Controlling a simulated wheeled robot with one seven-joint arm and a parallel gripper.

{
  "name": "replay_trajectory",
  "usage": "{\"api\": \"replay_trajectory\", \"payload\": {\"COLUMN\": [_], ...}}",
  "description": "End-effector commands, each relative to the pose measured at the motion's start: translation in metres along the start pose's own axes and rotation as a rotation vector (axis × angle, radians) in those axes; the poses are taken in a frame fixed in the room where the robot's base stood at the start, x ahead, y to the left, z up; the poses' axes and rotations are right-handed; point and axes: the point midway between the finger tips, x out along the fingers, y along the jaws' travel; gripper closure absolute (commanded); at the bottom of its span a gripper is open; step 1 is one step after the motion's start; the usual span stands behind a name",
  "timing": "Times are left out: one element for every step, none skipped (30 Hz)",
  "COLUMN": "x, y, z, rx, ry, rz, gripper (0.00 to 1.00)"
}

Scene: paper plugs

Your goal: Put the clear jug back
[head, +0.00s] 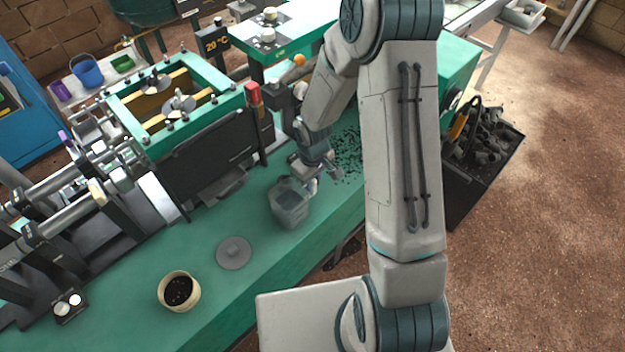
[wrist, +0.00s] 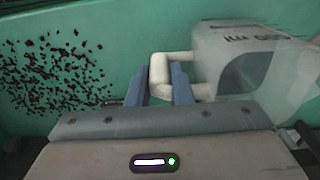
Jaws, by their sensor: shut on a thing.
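The clear jug (head: 290,204) is a see-through grey vessel with dark contents low inside, over the green bench near the middle of the head view. In the wrist view the jug (wrist: 252,65) is at the right, with dark lettering and a pale handle. My gripper (head: 311,180) is at the jug's far right side. In the wrist view the blue fingers of my gripper (wrist: 159,88) are on either side of the pale handle, shut on it. I cannot tell whether the jug's base touches the bench.
A grey round disc (head: 234,253) and a beige cup of dark bits (head: 179,291) stand at the near left. Black crumbs (head: 347,158) lie scattered on the bench behind my gripper. A machine with a black panel (head: 212,155) borders the left. Bare bench (head: 205,240) shows around the disc.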

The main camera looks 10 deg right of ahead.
Motion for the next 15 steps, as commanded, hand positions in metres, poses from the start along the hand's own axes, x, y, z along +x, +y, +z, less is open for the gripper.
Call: {"api": "replay_trajectory", "payload": {"x": [0.0022, 0.0035, 0.0049, 0.0038, 0.0032, 0.0031, 0.0031, 0.003, 0.003, 0.003, 0.003, 0.003, 0.0029, 0.0027, 0.0018], "y": [0.0, 0.0, 0.0, 0.0, 0.0, -0.0001, -0.0001, -0.0001, -0.0001, -0.0001, -0.0001, -0.0001, -0.0001, -0.0001, -0.0001], "z": [0.0, 0.0, 0.0, 0.0, 0.0001, 0.0001, 0.0001, 0.0001, 0.0001, 0.0001, 0.0001, 0.0001, 0.0001, 0.0001, 0.0001], "rx": [0.0, 0.0, 0.0, 0.0, 0.0, 0.0, 0.0, 0.0, 0.0, 0.0, 0.0, 0.0, 0.0, 0.0, 0.0], "ry": [0.0, 0.0, 0.0, 0.0, 0.0, 0.0, 0.0, 0.0, 0.0, 0.0, 0.0, 0.0, 0.0, 0.0, 0.0], "rz": [0.0, 0.0, 0.0, 0.0, 0.0, 0.0, 0.0, 0.0, 0.0, 0.0, 0.0, 0.0, 0.0, 0.0, 0.0], "gripper": [1.0, 1.0, 1.0, 0.75, 0.66, 0.58, 0.58, 0.58, 0.58, 0.58, 0.58, 0.58, 0.58, 0.58, 0.58]}}
